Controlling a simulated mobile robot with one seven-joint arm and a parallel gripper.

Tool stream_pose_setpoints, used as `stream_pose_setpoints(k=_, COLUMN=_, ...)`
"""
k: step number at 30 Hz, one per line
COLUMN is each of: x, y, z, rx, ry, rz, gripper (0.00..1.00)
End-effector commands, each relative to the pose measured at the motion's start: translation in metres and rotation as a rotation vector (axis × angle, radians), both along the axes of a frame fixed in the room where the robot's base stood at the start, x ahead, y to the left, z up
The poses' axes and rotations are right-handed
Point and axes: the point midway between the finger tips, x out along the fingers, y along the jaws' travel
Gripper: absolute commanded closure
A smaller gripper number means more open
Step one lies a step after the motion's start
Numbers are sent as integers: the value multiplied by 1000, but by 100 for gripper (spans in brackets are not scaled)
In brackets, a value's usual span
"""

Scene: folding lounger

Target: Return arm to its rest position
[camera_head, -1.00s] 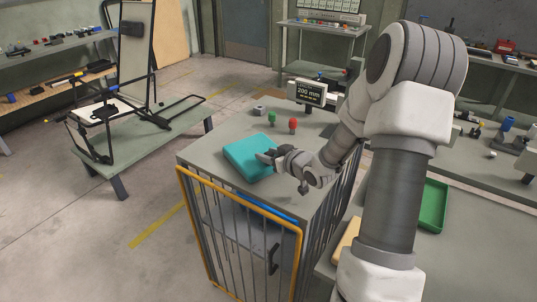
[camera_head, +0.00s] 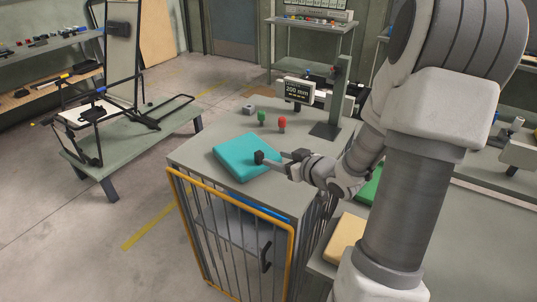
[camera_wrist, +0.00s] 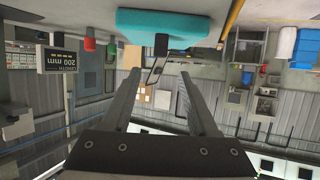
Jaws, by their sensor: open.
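My gripper (camera_head: 279,157) is in the head view at the right side of the teal pad (camera_head: 236,158), which lies on the grey-topped cage cart. In the wrist view my gripper (camera_wrist: 155,80) shows two separate fingers with nothing between them. The teal pad (camera_wrist: 165,22) shows at the top of that view, which is upside down. My arm reaches in from the right of the head view and hides part of the cart and bench behind it.
Beyond the pad stand a green knob (camera_head: 261,116), a red knob (camera_head: 282,123) and a display reading 200 mm (camera_head: 297,91). A yellow block (camera_head: 345,240) lies near my arm. The folding lounger (camera_head: 120,115) stands on a bench at left, with clear floor between.

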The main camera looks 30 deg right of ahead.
Motion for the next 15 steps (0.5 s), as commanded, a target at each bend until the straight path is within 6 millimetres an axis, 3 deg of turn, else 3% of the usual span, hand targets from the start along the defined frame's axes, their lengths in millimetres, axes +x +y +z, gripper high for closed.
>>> stream_pose_setpoints(k=5, x=-13, y=-2, z=6, rx=1, ry=1, rz=0, gripper=40)
stream_pose_setpoints(k=15, x=-14, y=-2, z=6, rx=1, ry=0, rz=0, gripper=40)
